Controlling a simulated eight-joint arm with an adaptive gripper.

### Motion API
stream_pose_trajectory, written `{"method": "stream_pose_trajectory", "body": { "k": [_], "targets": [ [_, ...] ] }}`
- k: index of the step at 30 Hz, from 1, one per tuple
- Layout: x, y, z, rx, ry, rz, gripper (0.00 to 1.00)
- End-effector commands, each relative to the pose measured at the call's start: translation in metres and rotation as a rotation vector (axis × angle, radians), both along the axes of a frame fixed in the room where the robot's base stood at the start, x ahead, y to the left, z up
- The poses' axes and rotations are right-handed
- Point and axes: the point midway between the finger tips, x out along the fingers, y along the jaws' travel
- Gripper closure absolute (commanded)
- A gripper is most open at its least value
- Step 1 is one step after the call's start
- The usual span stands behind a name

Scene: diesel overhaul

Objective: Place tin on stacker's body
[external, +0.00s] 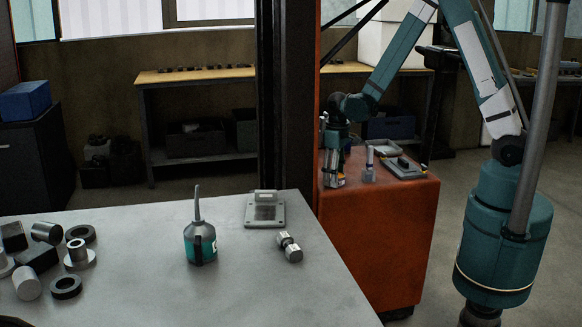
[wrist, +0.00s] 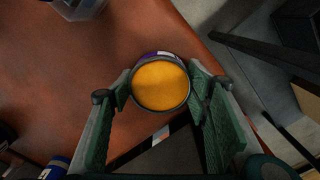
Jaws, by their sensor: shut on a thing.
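The tin (wrist: 160,84) is round with a yellow-orange top, and it sits between my gripper's two green fingers in the wrist view. My gripper (wrist: 158,95) is shut on it. In the external view my gripper (external: 334,170) points down at the left edge of the stacker's body (external: 375,235), an orange-red block with a flat top. The body's top also fills much of the wrist view (wrist: 75,75). The tin is hard to make out in the external view. I cannot tell whether it touches the top.
On the stacker's top, a small bottle-like item (external: 369,165) and a grey tray-like item (external: 402,168) stand right of my gripper. A dark mast (external: 285,100) rises at left. The grey table (external: 150,270) holds an oil can (external: 200,243) and several metal parts.

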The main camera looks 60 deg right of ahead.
Motion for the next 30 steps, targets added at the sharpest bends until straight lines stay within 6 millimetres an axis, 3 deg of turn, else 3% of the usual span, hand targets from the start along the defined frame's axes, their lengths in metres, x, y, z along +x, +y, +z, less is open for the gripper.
{"method": "stream_pose_trajectory", "body": {
  "k": [4,20,30],
  "targets": [
    [0.0,0.0,0.0,0.0,0.0,0.0,0.38],
    [0.0,0.0,0.004,0.0,0.0,0.0,0.38],
    [-0.001,0.0,0.035,0.0,0.0,0.0,0.38]
  ]
}}
